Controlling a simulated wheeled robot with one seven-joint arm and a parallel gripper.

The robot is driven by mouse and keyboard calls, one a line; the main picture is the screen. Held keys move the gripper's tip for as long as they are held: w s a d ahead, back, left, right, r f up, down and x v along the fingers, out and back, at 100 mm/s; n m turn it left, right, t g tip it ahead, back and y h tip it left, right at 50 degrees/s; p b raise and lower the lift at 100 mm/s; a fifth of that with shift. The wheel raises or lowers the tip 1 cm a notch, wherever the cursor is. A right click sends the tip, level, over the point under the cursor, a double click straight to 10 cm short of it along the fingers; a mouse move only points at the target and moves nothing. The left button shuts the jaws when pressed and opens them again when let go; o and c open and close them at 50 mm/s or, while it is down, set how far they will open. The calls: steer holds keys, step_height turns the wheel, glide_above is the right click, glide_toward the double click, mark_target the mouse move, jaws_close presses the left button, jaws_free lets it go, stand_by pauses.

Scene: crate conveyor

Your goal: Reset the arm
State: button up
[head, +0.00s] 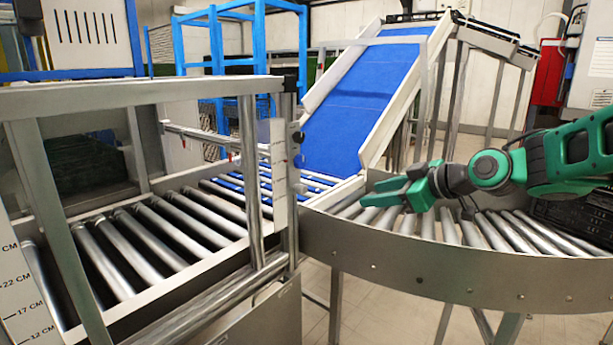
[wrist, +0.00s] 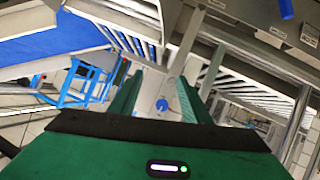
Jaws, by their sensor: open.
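My gripper (head: 376,192) is green and reaches in from the right over the curved roller conveyor (head: 440,262) in the head view. Its two fingers are apart and point left, with nothing between them. In the wrist view my gripper (wrist: 160,100) also shows, with a finger at each side and an empty gap between them. The fingers are above the rollers, and whether they touch the metal side wall cannot be told.
A straight roller conveyor (head: 155,235) with a metal frame (head: 130,95) stands at the left. A blue inclined belt (head: 365,95) rises behind the junction. A black crate (head: 575,222) sits at the right edge under my arm. A blue cage frame (head: 255,45) stands at the back.

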steer(key=s+d+f+m+g+h, duration=0.5)
steer(key=s+d+f+m, duration=0.4)
steer(key=s+d, duration=0.55)
steer(key=s+d+f+m+g+h, duration=0.1)
steer(key=s+d+f+m+g, duration=0.1)
steer(key=s, duration=0.9)
steer(key=s+d+f+m+g+h, duration=0.1)
steer(key=s+d+f+m+g, duration=0.2)
steer(key=s, duration=0.8)
steer(key=d+f+m, duration=0.1)
steer(key=d+m, duration=0.1)
steer(key=m, duration=0.1)
steer(key=shift+s+d+f+m+h, duration=0.25)
steer(key=shift+s+d+m+h, duration=0.05)
steer(key=shift+d, duration=0.1)
steer(key=shift+w+f, duration=0.25)
steer(key=shift+w, duration=0.4)
steer(key=shift+o, duration=0.4)
